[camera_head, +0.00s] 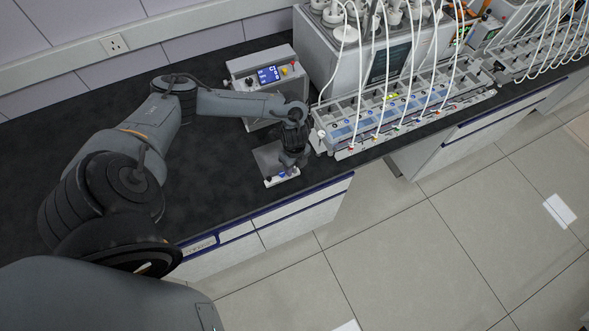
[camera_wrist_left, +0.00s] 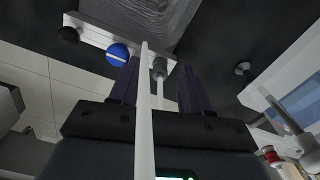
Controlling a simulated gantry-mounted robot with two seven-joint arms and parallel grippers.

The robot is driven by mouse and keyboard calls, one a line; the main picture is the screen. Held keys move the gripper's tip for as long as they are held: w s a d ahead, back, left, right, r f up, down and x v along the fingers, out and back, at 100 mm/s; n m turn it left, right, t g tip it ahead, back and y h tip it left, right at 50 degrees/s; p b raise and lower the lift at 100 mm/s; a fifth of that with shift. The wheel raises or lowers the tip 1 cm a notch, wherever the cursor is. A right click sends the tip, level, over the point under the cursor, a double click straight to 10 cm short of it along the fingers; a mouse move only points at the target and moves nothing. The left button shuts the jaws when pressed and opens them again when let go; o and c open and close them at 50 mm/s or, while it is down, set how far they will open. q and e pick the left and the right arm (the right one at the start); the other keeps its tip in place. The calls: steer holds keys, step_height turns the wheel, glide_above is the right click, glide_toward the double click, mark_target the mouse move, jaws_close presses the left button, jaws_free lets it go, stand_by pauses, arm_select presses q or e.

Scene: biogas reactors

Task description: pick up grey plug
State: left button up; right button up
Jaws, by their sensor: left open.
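The grey plug (camera_wrist_left: 159,68) stands at the end of a white holder strip (camera_wrist_left: 98,38) in the left wrist view. My left gripper (camera_wrist_left: 158,75) is open, with one finger on each side of the grey plug in that view. I cannot tell whether the fingers touch it. In the head view my left gripper (camera_head: 293,158) is low over the bench, above the small white holder (camera_head: 281,177), and hides the plug there. A blue plug (camera_wrist_left: 118,53) and a black plug (camera_wrist_left: 67,36) share the strip. My right gripper is not in view.
A grey tray (camera_head: 266,157) lies beside the holder. A control box (camera_head: 264,78) stands behind, and a long valve panel (camera_head: 405,112) with white tubes is at right. A white bar crosses the wrist view's middle. Bench (camera_head: 215,190) at left is clear.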

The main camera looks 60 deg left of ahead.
arm_select(q)
jaws_close()
steer(key=shift+r, duration=0.15)
steer(key=shift+r, duration=0.55)
steer(key=w+d+r+p, duration=0.1)
steer(key=d+r+p, duration=0.2)
steer(key=d+r, duration=0.6)
steer(key=shift+w+d+r+p, duration=0.35)
steer(key=shift+d, duration=0.95)
